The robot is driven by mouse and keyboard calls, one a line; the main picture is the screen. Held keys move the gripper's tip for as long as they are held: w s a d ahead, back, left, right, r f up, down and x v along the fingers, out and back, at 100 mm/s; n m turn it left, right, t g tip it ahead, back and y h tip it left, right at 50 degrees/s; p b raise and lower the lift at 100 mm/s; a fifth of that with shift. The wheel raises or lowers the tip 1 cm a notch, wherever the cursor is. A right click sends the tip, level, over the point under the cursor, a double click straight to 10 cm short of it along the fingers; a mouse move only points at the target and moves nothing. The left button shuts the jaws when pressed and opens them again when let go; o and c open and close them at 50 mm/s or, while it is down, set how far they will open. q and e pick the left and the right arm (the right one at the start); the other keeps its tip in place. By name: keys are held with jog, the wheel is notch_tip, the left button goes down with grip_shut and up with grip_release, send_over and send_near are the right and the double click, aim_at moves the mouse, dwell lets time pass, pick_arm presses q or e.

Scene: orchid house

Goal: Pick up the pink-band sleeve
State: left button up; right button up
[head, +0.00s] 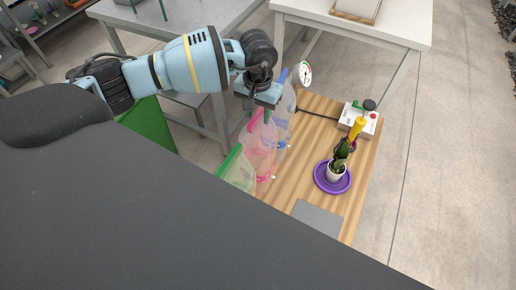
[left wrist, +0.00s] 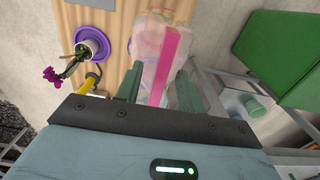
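The pink-band sleeve (head: 262,150) is clear plastic with a pink band. It stands between the blue-band sleeve (head: 285,105) and the green-band sleeve (head: 237,170) at the left side of the wooden bench top. My left gripper (head: 264,108) is at its upper end, pointing down. In the left wrist view, the two fingers of my left gripper (left wrist: 160,78) are apart, and the pink band of the sleeve (left wrist: 171,50) shows between them. I cannot tell whether either finger touches the plastic. My right gripper is out of view.
A small potted orchid (head: 337,170) stands on a purple saucer (head: 320,181) on the bench top (head: 302,177). A grey plate (head: 318,220) lies near the front.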

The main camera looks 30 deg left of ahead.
pick_arm(q)
jog(key=shift+f, duration=0.15)
dwell(0.4)
grip_shut()
jog(key=shift+s+f, duration=0.15)
jog(key=shift+f, duration=0.05)
dwell(1.1)
